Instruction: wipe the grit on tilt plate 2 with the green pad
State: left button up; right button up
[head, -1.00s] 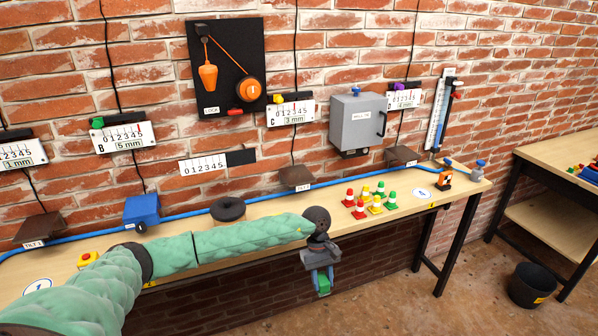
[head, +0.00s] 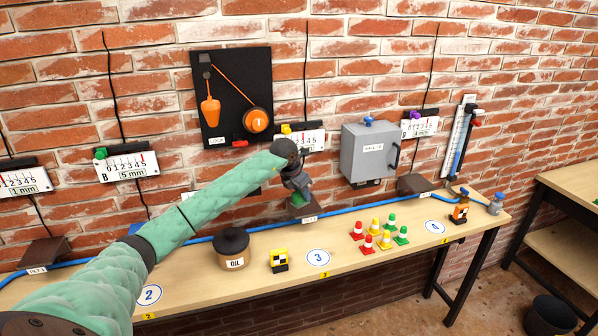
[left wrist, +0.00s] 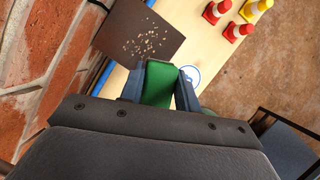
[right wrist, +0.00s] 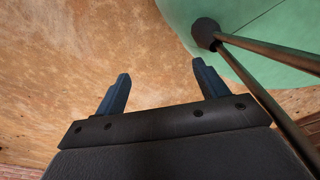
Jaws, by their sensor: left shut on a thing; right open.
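My left gripper (head: 299,196) is shut on the green pad (left wrist: 159,85), which sits between its two fingers in the left wrist view. A dark brown tilt plate (head: 308,211) stands at the back of the bench, just below and behind the gripper; I take it as plate 2, its tag being too small to read surely. In the left wrist view the plate (left wrist: 120,27) carries pale grit (left wrist: 147,43) scattered over its face, just ahead of the pad. I cannot tell whether the pad touches the plate. My right gripper (right wrist: 160,70) is open and empty, over bare floor.
A blue hose (head: 350,207) runs along the bench back. An oil pot (head: 234,252), a yellow-black block (head: 279,261) and several small cones (head: 381,233) stand on the bench. A grey wall box (head: 368,152) and gauge B (head: 127,167) hang on the wall.

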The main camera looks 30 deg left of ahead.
aim_at(296, 193)
pick_arm(q)
jog(key=w+a+r+n+y, duration=0.1)
jog(key=w+a+r+n, duration=0.1)
jog(key=a+r+n, duration=0.15)
jog(key=shift+m, duration=0.35)
jog(key=shift+a+f, duration=0.15)
jog(key=shift+f, duration=3.1)
pick_arm(e)
jog(key=shift+w+d+f, duration=0.1)
jog(key=shift+w, duration=0.5)
jog(key=shift+s, duration=0.1)
pick_arm(q)
jog(key=shift+f, duration=0.1)
pick_arm(e)
jog(key=shift+f, duration=0.15)
pick_arm(q)
jog(key=shift+f+b, duration=0.4)
jog(key=shift+b, duration=0.15)
pick_arm(e)
jog(key=shift+f, duration=0.3)
